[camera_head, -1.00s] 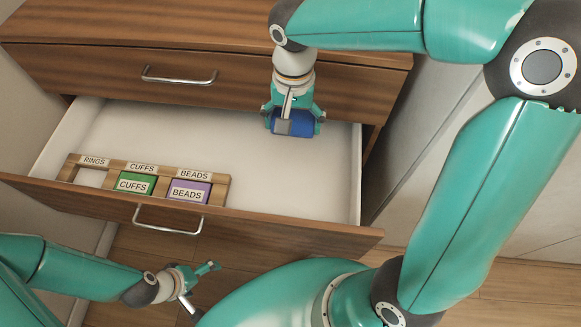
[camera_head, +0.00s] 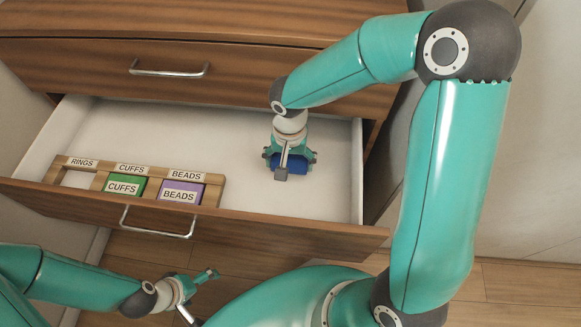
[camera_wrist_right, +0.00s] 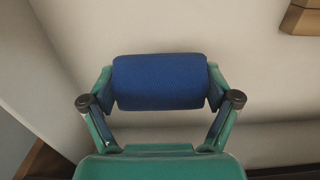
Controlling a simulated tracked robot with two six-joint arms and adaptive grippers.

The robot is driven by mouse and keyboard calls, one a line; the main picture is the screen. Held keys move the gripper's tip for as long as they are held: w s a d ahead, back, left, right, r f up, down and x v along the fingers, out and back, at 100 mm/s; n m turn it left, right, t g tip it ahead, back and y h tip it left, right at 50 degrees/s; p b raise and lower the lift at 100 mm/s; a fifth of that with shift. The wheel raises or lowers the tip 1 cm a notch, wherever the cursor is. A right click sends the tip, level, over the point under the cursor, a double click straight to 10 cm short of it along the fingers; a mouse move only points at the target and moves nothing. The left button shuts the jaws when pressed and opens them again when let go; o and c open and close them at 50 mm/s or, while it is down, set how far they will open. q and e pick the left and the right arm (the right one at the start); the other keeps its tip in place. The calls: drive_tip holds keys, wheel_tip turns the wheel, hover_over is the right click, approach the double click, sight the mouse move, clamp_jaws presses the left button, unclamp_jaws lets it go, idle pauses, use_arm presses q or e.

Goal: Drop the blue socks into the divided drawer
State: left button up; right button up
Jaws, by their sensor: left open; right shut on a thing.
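The blue socks are a rolled blue bundle (camera_wrist_right: 160,82), held between the two fingers of my right gripper (camera_wrist_right: 160,90) in the right wrist view. In the head view my right gripper (camera_head: 290,164) points down inside the open drawer (camera_head: 335,205), right of the labelled wooden organizer, with the blue socks (camera_head: 308,166) mostly hidden behind it. I cannot tell whether the socks touch the drawer floor. My left gripper (camera_head: 200,290) is open and empty, in front of the drawer at lower left.
The wooden organizer (camera_head: 217,192) has slots labelled RINGS, CUFFS and BEADS. A green CUFFS box (camera_head: 124,186) and a purple BEADS box (camera_head: 181,192) sit in it; the RINGS slot (camera_head: 77,179) looks empty. The drawer's back left floor is clear. A closed drawer (camera_head: 250,79) is above.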

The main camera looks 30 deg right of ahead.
sight(290, 171)
wheel_tip(290, 171, down, 3)
drive_tip(key=shift+r, duration=0.1)
drive_tip(key=shift+b, duration=0.35)
drive_tip(key=shift+f+b, duration=0.6)
drive_tip(key=shift+b, duration=0.05)
drive_tip(key=o, duration=0.8)
drive_tip(key=shift+o, duration=0.2)
